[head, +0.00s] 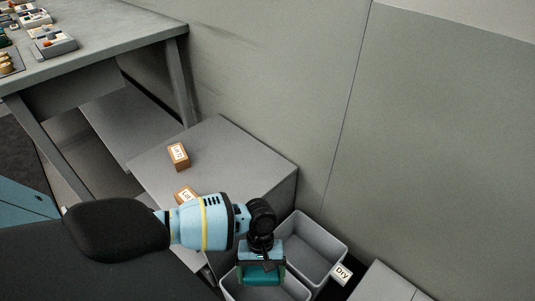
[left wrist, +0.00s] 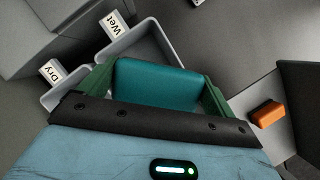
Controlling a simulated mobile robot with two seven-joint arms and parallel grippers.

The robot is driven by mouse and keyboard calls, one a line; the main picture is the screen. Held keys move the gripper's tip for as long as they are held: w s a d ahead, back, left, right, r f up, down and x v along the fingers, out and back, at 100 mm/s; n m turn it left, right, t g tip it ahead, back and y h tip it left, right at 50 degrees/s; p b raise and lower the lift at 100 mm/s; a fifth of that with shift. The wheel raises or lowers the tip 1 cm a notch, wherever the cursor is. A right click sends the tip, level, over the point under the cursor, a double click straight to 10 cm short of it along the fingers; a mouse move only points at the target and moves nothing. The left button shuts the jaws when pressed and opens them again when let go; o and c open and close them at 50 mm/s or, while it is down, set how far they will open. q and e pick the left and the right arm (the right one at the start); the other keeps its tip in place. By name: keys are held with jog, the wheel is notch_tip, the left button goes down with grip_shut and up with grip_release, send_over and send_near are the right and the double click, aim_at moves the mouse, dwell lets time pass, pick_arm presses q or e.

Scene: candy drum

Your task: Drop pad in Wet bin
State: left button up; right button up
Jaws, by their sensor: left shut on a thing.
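My left gripper (head: 262,268) is shut on a teal pad (head: 259,276), which also shows between the green fingers in the left wrist view (left wrist: 158,84). The gripper hangs over a grey open bin (head: 228,287) at the bottom of the head view. In the left wrist view the pad is in front of the bin (left wrist: 150,38) with the Wet label (left wrist: 113,27) and hides part of it. The Dry bin (head: 322,240), with its Dry label (head: 341,273), stands beside it. My right gripper is not in view.
A low grey cabinet (head: 232,150) stands left of the bins, with two small brown labelled blocks on it, one at the back (head: 178,156) and one by my arm (head: 184,194). A table (head: 110,35) with boxes is at upper left. A plain wall (head: 440,120) rises behind.

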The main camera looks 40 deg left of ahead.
pick_arm(q)
notch_tip(320, 180, down, 9)
jog(key=w+a+n+b, duration=0.1)
jog(key=a+n+b, duration=0.1)
jog(key=b, duration=0.2)
jog(key=shift+w+a+t+h+b, duration=0.15)
jog(key=shift+t+h+b, duration=0.15)
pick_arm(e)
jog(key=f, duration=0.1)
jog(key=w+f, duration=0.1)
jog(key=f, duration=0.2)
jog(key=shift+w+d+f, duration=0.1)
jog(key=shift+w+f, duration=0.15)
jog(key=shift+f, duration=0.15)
pick_arm(q)
notch_tip(320, 180, down, 6)
jog(key=b, duration=0.5)
jog(key=shift+b, duration=0.3)
jog(key=o, duration=0.6)
jog(key=shift+o, duration=0.7)
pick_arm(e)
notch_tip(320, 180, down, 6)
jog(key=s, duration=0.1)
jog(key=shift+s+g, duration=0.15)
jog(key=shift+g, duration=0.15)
